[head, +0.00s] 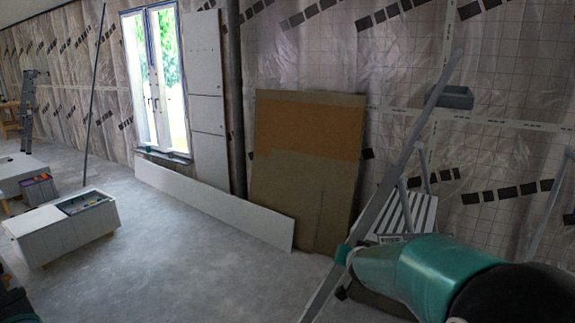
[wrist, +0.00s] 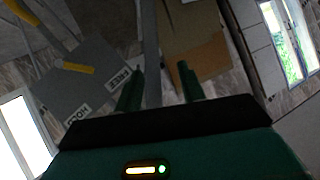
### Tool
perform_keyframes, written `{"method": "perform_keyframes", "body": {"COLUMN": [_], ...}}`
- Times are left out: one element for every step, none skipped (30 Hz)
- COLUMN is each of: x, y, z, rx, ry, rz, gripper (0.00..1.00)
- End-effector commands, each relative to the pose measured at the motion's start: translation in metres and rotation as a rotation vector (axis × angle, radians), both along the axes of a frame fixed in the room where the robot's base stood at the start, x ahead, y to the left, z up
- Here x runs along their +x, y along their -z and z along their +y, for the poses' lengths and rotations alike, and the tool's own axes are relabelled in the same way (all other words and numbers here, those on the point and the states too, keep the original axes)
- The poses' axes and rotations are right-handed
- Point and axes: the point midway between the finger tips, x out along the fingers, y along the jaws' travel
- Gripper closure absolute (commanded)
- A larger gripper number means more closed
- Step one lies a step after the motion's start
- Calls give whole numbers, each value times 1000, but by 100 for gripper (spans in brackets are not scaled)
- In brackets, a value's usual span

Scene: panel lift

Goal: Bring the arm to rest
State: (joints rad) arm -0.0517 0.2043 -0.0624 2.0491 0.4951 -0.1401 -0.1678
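My teal arm (head: 425,270) reaches in from the lower right of the head view, in front of the foot of a grey metal frame (head: 400,150). In the wrist view my gripper (wrist: 161,82) shows two dark green fingers spread well apart, with no panel held between them. A grey rail (wrist: 151,50) shows behind the gap between the fingers. The gripper's fingers cannot be made out in the head view.
A brown board (head: 305,165) leans on the wrapped wall. A long white panel (head: 210,205) lies below the window (head: 157,85), and a tall white panel (head: 205,100) stands beside it. A white box (head: 65,235) stands at left. The middle floor is clear.

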Motion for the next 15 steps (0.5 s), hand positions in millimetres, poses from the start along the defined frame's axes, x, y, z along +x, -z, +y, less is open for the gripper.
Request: {"method": "perform_keyframes", "body": {"x": [-17,-27,-41,-52,-63,-78,-89,-101,-117,-130,-142,-159,-172,-184,-202], "y": [-16,-23,-30,-35,-40,-46,-50,-54,-59,-61,-64,-67,-69,-70,-71], "z": [6,9,14,17,19,23,25,28,30,31,33,34,35,35,35], "rx": [7,11,12,14,13,12,12,8,4,-1,-5,-12,-20,-25,-37], "ry": [-32,-51,-77,-94,-113,-135,-151,-167,-187,-200,-213,-228,-240,-250,-263], "rz": [15,29,51,65,81,101,118,135,157,175,193,217,234,253,278], "gripper": [60,60,60,60,60,60,60,60,60,60,60,60,60,60,60]}}
